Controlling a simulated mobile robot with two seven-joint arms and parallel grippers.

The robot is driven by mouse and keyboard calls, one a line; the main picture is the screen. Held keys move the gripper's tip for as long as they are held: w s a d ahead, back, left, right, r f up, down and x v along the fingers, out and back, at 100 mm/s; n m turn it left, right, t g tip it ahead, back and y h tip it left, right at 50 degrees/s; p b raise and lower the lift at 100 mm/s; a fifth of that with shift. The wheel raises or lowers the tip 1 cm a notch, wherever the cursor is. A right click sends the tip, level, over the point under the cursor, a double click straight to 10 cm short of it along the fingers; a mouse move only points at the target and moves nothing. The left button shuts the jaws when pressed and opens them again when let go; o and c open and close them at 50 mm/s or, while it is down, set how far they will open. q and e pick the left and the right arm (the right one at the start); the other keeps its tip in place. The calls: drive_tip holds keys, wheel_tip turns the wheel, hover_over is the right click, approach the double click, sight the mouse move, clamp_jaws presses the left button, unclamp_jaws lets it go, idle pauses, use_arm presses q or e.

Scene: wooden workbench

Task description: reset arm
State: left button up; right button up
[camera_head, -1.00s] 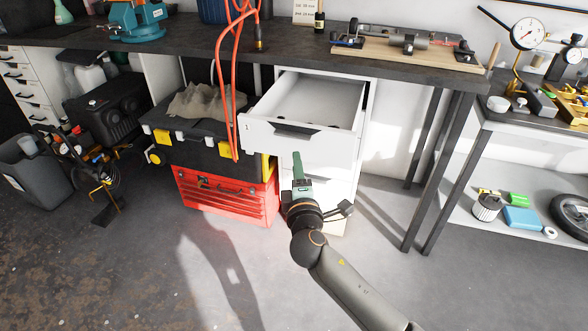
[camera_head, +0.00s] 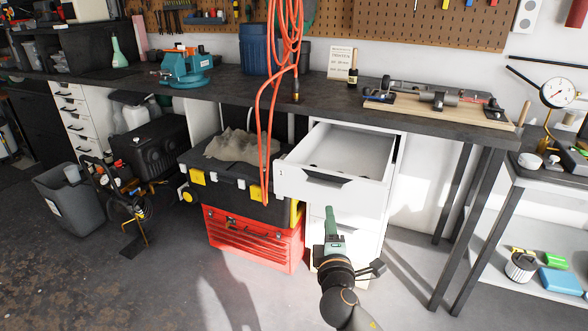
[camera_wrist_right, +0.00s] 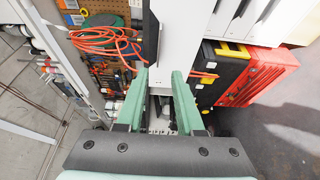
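My right gripper (camera_head: 331,222) is in front of the white cabinet, below the open top drawer (camera_head: 288,181), as seen in the head view. It points up and away from me. In the right wrist view its two green fingers (camera_wrist_right: 159,92) stand apart with nothing held between them, so it is open and empty. I cannot tell how far it is from the drawer front. My left gripper is not in view.
The dark workbench (camera_head: 225,88) runs above the drawer. A red toolbox (camera_head: 255,240) under a black case (camera_head: 235,190) stands left of the cabinet. An orange hose (camera_head: 268,110) hangs down in front. A side table's leg (camera_head: 478,240) stands at right. Floor in front is clear.

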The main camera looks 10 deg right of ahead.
drive_tip(key=s+a+f+m+g+y, duration=0.2)
drive_tip(key=s+f+m+g+y, duration=0.3)
drive_tip(key=s+f, duration=1.1)
drive_tip(key=s+a+f+m+g+y, duration=0.1)
drive_tip(key=s+f+m+g, duration=0.1)
drive_tip(key=s+f+m, duration=0.35)
drive_tip(key=s+a+f+m+g+y, duration=0.1)
drive_tip(key=s+f+m+g, duration=0.15)
drive_tip(key=s, duration=0.65)
use_arm(q)
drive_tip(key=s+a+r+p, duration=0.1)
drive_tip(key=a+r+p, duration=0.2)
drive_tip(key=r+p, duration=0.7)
drive_tip(key=p, duration=0.3)
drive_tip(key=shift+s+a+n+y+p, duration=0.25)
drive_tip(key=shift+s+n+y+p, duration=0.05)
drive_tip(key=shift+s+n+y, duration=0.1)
use_arm(e)
drive_tip(key=d+r+t+h, duration=0.1)
drive_tip(key=d+r, duration=0.2)
drive_tip(key=r, duration=0.7)
drive_tip(key=shift+s+d+m, duration=0.25)
drive_tip(key=shift+s+m, duration=0.15)
drive_tip(key=shift+s, duration=0.05)
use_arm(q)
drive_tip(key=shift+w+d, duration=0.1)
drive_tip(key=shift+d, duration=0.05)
